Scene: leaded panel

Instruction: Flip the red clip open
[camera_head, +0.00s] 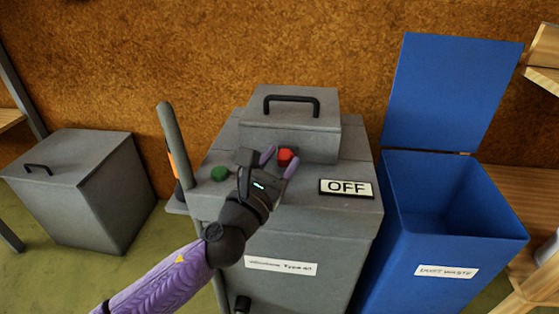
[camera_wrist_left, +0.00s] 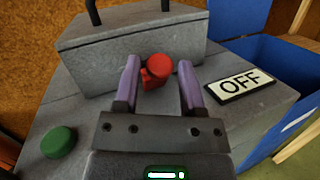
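The red clip (camera_head: 286,157) sits at the front foot of the raised grey lid block (camera_head: 290,132) on the grey machine. It also shows in the left wrist view (camera_wrist_left: 158,69) as a round red knob with a red piece at its left. My left gripper (camera_head: 279,163) is open, with one purple finger on each side of the clip. In the left wrist view the fingertips (camera_wrist_left: 157,73) stand apart with the clip between and just beyond them; I cannot tell whether they touch it. My right gripper is not in view.
A green button (camera_head: 220,174) is left of my gripper and an OFF sign (camera_head: 346,188) is right of it. A blue bin (camera_head: 456,185) with its lid up stands at the right. A grey box (camera_head: 80,190) stands at the left.

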